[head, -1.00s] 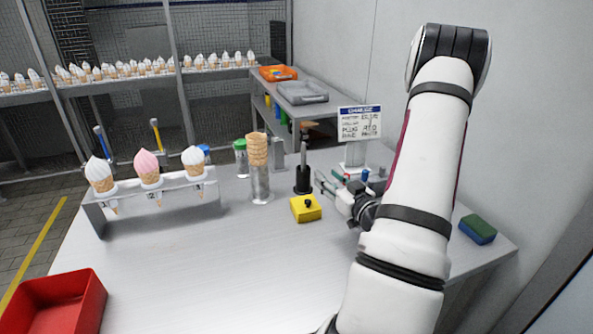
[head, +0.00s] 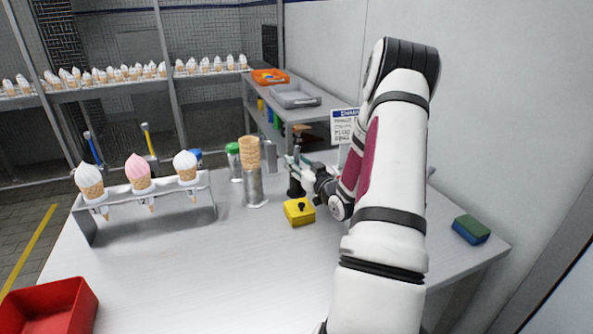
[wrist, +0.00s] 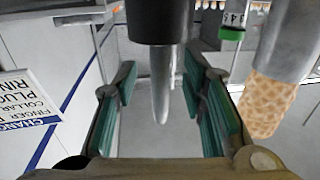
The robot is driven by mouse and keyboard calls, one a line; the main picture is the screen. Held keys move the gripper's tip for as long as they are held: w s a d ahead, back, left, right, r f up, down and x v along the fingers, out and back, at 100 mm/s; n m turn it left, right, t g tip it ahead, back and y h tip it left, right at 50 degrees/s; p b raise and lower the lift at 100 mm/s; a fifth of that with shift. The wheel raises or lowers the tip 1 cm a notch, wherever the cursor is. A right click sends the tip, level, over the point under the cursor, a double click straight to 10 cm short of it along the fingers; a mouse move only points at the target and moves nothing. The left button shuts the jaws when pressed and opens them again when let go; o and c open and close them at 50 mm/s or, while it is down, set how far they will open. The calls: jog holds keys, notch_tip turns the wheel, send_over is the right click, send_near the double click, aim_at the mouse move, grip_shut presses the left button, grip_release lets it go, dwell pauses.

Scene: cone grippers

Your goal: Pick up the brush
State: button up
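A slim grey, rounded shaft (wrist: 160,85), which seems to be part of the brush, sticks out of a black cylindrical holder (wrist: 158,20) in the upside-down wrist view. The black holder (head: 295,187) stands on the table behind the yellow block in the head view, partly hidden by my gripper (head: 300,168). My gripper (wrist: 160,115) is open in the wrist view, its green-padded fingers on either side of the shaft with gaps left. No contact shows. The bristles cannot be made out.
A waffle cone stack (head: 249,153) in a metal holder (head: 254,188) stands just left of my gripper, with a green-capped jar (head: 234,160) behind. A yellow block (head: 299,212) sits in front. A sign (head: 344,127) stands behind my arm.

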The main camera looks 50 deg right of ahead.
jog(key=shift+w+d, duration=0.2)
jog(key=shift+w, duration=0.25)
grip_shut()
